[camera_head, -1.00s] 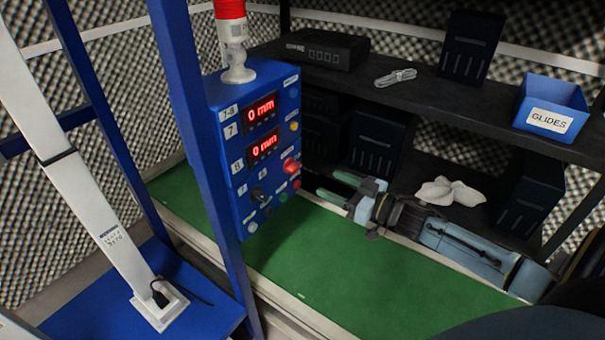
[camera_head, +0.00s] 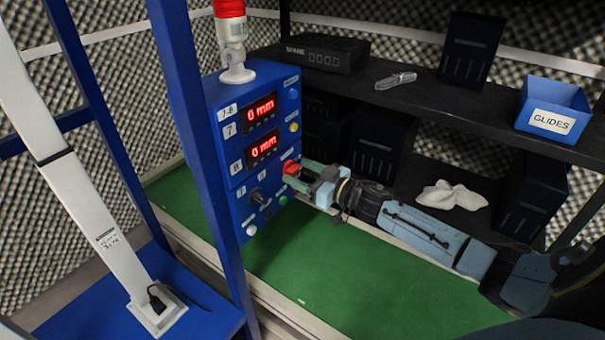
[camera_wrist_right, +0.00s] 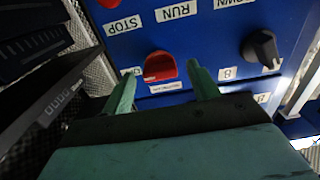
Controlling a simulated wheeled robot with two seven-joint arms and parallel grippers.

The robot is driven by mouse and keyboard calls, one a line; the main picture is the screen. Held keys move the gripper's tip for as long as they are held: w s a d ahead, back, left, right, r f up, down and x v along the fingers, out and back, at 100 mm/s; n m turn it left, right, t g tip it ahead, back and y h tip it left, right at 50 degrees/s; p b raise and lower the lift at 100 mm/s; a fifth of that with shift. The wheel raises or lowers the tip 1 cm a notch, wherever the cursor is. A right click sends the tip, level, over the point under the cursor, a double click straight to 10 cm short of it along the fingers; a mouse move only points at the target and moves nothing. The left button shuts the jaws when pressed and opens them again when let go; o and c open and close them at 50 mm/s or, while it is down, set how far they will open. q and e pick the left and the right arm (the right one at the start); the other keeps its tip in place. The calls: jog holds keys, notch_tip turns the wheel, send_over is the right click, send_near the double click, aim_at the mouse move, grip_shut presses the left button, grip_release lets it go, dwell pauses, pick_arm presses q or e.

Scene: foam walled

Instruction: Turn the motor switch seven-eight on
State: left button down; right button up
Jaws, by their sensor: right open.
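The blue control box (camera_head: 225,160) stands behind the blue post in the head view. Its red knob (camera_head: 289,168) sits low on the right of its face, partly covered by my right gripper (camera_head: 294,171). In the right wrist view, the red knob (camera_wrist_right: 160,66) lies between the two green fingertips of my open right gripper (camera_wrist_right: 163,76), with gaps on both sides. A small white label (camera_wrist_right: 164,87) by the knob is too small to read surely. A black knob (camera_wrist_right: 262,48) sits to its right. My left gripper is not in view.
A red-topped beacon (camera_head: 232,40) stands on the box. Two displays read 0 mm. A dark shelf (camera_head: 430,105) behind holds a blue GLIDES bin (camera_head: 552,105) and dark boxes. A green surface (camera_head: 350,270) lies below, mostly clear. The blue post (camera_head: 195,130) stands left.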

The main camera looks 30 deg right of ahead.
jog(key=c, duration=1)
